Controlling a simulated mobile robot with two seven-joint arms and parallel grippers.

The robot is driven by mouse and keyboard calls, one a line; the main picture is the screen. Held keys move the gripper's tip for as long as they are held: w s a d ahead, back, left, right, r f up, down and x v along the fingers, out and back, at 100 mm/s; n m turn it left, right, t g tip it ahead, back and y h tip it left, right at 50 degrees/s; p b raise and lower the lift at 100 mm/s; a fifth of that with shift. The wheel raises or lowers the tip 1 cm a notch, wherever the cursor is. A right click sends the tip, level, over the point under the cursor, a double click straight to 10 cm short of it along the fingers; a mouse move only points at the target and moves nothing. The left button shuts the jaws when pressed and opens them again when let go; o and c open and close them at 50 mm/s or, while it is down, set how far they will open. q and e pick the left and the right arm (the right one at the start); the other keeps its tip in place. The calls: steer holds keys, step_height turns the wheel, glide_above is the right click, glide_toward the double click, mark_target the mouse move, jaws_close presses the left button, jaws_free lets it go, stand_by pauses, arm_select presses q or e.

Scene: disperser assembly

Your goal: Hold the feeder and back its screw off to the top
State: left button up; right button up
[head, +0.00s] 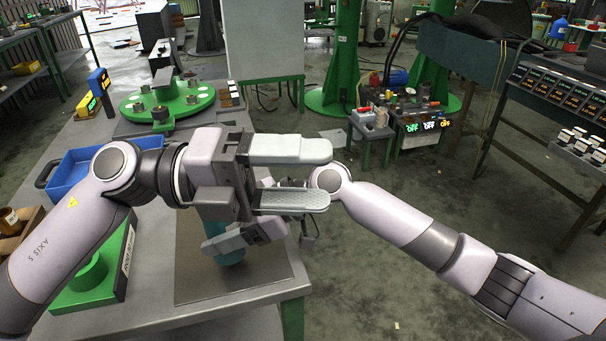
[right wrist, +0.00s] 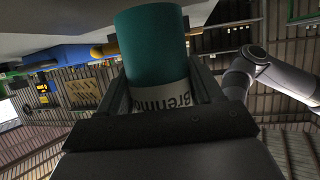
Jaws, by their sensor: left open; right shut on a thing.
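A teal cylinder with a white lettered label (right wrist: 155,45), which I take as the feeder, is between the fingers of my right gripper (right wrist: 160,85). My left gripper (head: 327,175) is open and empty, above and to the right of the cylinder, fingers pointing right. It hides the cylinder's top in the head view. I cannot make out the screw in either view.
The cylinder is over a dark grey plate (head: 192,268) at the bench's front corner. A green stand (head: 90,272) and blue tray (head: 72,176) are to the left. A green round table with small parts (head: 190,102) is behind. Open floor lies right of the bench edge.

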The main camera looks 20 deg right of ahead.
arm_select(q)
steer(key=shift+r, duration=0.1)
stand_by(0.3)
steer(key=w+a+r+n+t+h, duration=0.2)
steer(key=w+a+n+t+h, duration=0.1)
steer(key=a+n+t, duration=0.4)
steer(key=w+a+r+n+t+h, duration=0.25)
steer(key=n+t, duration=0.35)
steer(key=n, duration=0.4)
steer(key=a+f+n+t+y, duration=0.65)
steer(key=f+n+y, duration=0.4)
steer(key=n, duration=0.55)
steer(key=shift+h, duration=0.5)
steer(key=x, duration=0.8)
steer(key=f+x, duration=0.1)
steer(key=x, duration=0.2)
steer(key=shift+w+d+f, duration=0.1)
steer(key=shift+w+d, duration=0.05)
steer(key=shift+w, duration=0.3)
steer(key=shift+c, duration=0.3)
steer(key=c, duration=0.9)
